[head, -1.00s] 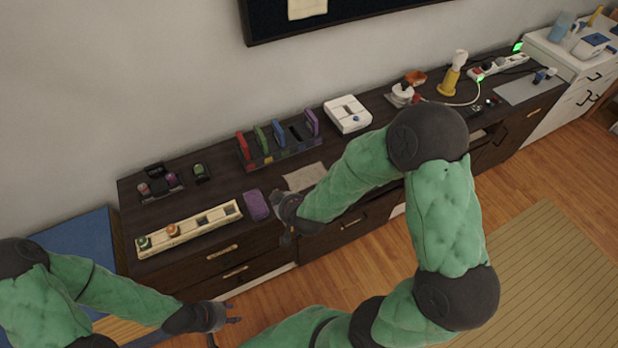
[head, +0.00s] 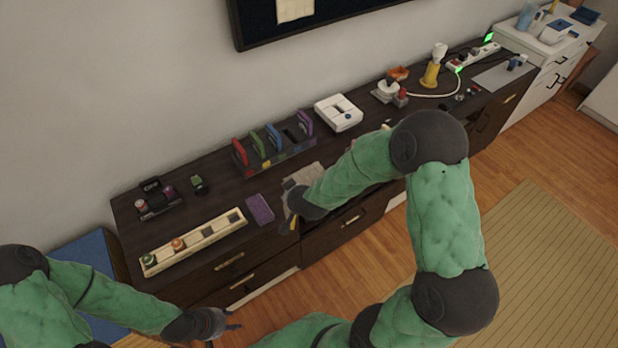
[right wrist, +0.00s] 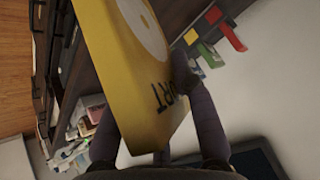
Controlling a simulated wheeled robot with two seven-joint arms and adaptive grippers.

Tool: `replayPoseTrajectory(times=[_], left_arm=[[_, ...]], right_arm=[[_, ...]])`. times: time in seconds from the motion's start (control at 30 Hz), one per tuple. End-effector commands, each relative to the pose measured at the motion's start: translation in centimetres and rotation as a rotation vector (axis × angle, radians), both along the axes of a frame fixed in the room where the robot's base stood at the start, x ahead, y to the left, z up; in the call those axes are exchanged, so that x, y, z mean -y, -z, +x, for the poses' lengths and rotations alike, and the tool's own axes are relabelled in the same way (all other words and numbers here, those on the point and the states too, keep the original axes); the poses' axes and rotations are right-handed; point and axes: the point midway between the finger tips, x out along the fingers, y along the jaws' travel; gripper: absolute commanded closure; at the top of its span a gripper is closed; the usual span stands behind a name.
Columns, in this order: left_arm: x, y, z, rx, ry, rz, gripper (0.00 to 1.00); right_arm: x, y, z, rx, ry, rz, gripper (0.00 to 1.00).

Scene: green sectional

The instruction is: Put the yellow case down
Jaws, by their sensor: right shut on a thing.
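The yellow case (right wrist: 135,60) fills the middle of the right wrist view, with a white disc and dark letters on its face. My right gripper (right wrist: 180,135) is shut on it, a finger showing beside the case. In the head view my right gripper (head: 291,222) is at the front edge of the dark dresser (head: 215,190), right of a purple box; only a sliver of yellow shows there. I cannot tell whether the case touches the dresser. My left gripper (head: 232,323) looks open and empty, low in front of the dresser.
A rack (head: 275,155) holds upright red, green, blue and purple cases. A beige cloth (head: 304,176) lies in front of it. The purple box (head: 260,208) and a long cream tray (head: 195,243) lie to the left. A white device (head: 338,112) stands right of the rack.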

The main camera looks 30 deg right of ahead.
Motion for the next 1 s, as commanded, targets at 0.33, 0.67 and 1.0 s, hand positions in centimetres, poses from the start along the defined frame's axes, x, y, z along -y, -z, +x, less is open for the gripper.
replayPoseTrajectory(times=[0.33,0.67,1.0], left_arm=[[0.0,1.2,0.0,0.001,0.0,0.0,0.6],[0.0,1.9,0.0,0.001,0.0,0.0,0.6],[0.0,2.6,0.0,0.001,0.0,0.0,0.6]], right_arm=[[4.1,1.9,3.3,-0.041,0.221,0.23,1.0],[6.4,2.4,5.7,-0.047,0.349,0.398,1.0],[8.8,2.4,8.4,-0.036,0.459,0.56,1.0]])
